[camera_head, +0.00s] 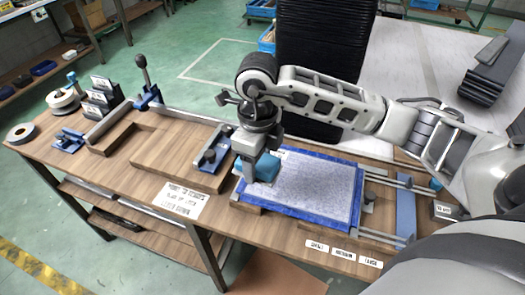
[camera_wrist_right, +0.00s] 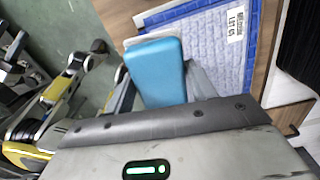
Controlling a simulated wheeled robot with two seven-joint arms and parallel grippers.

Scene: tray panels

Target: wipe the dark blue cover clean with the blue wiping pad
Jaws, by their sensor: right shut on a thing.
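My right gripper (camera_head: 247,172) points down at the left end of the cover, shut on the blue wiping pad (camera_head: 266,167). The light blue pad shows in the right wrist view (camera_wrist_right: 157,72) beside the cover's edge. I cannot tell whether the pad touches the surface. My left gripper is not in view.
The cover sits between metal rails (camera_head: 385,180) and a wooden block. Small labels (camera_head: 343,254) line the front edge.

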